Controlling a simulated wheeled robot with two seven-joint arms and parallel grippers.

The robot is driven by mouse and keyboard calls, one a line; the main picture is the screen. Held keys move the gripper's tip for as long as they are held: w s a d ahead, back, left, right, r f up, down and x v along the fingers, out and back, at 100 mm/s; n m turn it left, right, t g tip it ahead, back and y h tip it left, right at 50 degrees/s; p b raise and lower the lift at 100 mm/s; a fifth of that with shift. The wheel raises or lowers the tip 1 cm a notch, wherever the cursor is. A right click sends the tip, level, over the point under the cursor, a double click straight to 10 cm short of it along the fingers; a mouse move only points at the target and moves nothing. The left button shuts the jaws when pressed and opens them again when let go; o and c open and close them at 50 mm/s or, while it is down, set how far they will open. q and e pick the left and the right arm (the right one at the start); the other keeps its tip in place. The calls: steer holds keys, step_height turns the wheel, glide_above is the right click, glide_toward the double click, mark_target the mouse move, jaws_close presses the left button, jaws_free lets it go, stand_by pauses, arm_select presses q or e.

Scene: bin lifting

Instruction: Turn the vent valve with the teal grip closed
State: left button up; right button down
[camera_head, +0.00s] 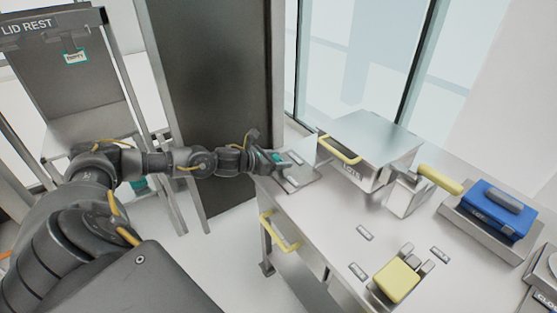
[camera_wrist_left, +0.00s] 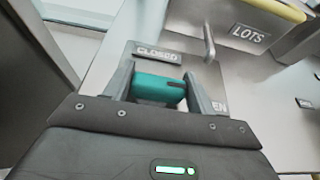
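The teal grip (camera_wrist_left: 160,88) of the vent valve lies between the two fingers of my left gripper (camera_wrist_left: 159,92) in the left wrist view, with no gap visible on either side. A CLOSED label (camera_wrist_left: 157,53) is just beyond the grip, and a partly hidden label ending in EN (camera_wrist_left: 219,107) is beside the right finger. In the head view my left gripper (camera_head: 274,161) is at the valve plate (camera_head: 300,181) on the table's left back corner, and only a little teal (camera_head: 280,157) shows. My right gripper is not in view.
A metal box marked LOTS (camera_head: 372,140) with a yellow handle stands right of the valve. A blue case (camera_head: 500,208) sits on a tray at right. A yellow block (camera_head: 397,280) is near the front of the table (camera_head: 310,228). A LID REST stand (camera_head: 68,75) is at left.

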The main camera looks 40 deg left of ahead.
arm_select(q)
steer(key=shift+c, duration=0.7)
